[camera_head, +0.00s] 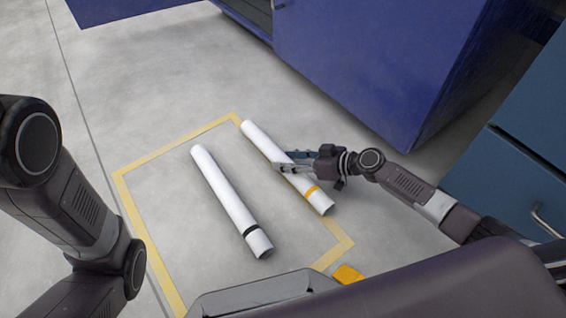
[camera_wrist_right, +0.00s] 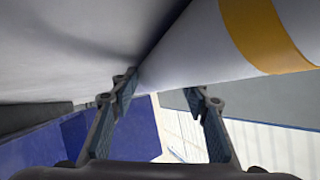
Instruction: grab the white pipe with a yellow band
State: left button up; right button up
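The white pipe with a yellow band (camera_head: 318,199) lies on the floor at the right side of the taped area, slanting from upper left to lower right. My right gripper (camera_head: 286,161) is at the middle of this pipe, up the pipe from the band. In the right wrist view, the pipe (camera_wrist_right: 200,50) and its yellow band (camera_wrist_right: 262,35) are close, in front of the fingers. The right gripper's fingers (camera_wrist_right: 163,92) are spread apart; whether they touch the pipe I cannot tell. My left gripper is out of view; only the left arm shows.
A second white pipe, with a black band (camera_head: 222,190), lies to the left, roughly parallel. Yellow tape (camera_head: 131,203) outlines the floor area. A blue cabinet (camera_head: 370,60) stands behind, and a teal drawer unit (camera_head: 510,180) stands at the right. Bare floor lies left of the pipes.

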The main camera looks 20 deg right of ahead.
jog(key=c, duration=0.8)
jog(key=shift+c, duration=0.2)
jog(key=shift+r, duration=0.1)
